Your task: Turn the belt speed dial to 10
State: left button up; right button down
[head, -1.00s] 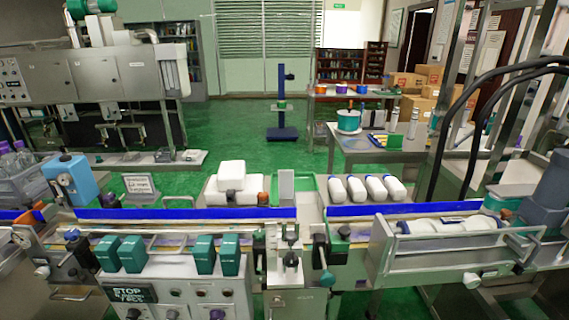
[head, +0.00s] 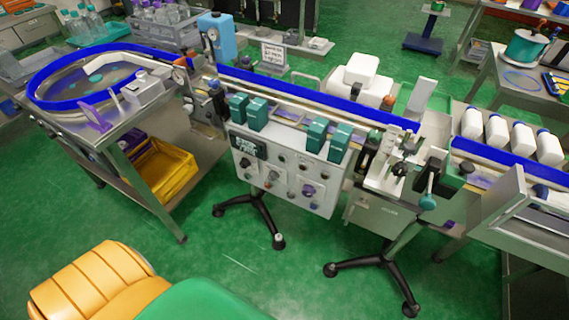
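The grey control panel (head: 285,204) hangs on the front of the conveyor, below the belt. It carries several knobs and small buttons, among them a purple knob (head: 308,191) at the right, a black knob (head: 245,162) at the left and a dark knob (head: 272,176) between them. Neither of my grippers shows in the head view.
Teal blocks (head: 257,114) stick out above the panel. Black caster legs (head: 262,215) stand below it. A round table with a blue rim (head: 62,62) and a yellow bin (head: 160,170) are at left. An orange ribbed shape (head: 90,285) fills the lower left. Green floor before the panel is clear.

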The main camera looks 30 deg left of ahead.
aim_at(244, 162)
jog(key=u, duration=1.35)
